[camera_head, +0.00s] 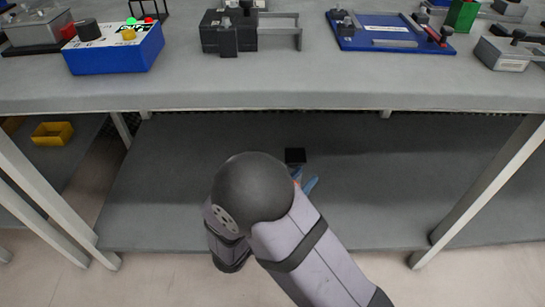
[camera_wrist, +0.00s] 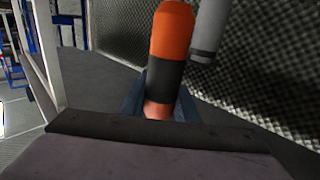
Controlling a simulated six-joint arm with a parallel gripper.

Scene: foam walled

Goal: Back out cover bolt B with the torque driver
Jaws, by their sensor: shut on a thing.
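My gripper (camera_head: 306,182) is low in the head view, over the lower shelf and in front of the bench edge. In the wrist view its blue fingers (camera_wrist: 160,108) are shut on an orange and black handle (camera_wrist: 172,35), which looks like the torque driver. A black end piece (camera_head: 295,156) shows just beyond the fingers in the head view; I cannot tell if it is part of the driver. A grey cylinder (camera_wrist: 208,30) is beside the handle in the wrist view; whether they are joined is unclear. I cannot make out cover bolt B.
The bench top (camera_head: 300,92) carries a blue control box (camera_head: 113,50), a dark clamp fixture (camera_head: 228,35), a blue plate fixture (camera_head: 385,38) and a grey metal block (camera_head: 505,55). The lower shelf (camera_head: 170,180) is mostly bare. Bench legs (camera_head: 485,190) stand either side. A yellow bin (camera_head: 52,133) is far left.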

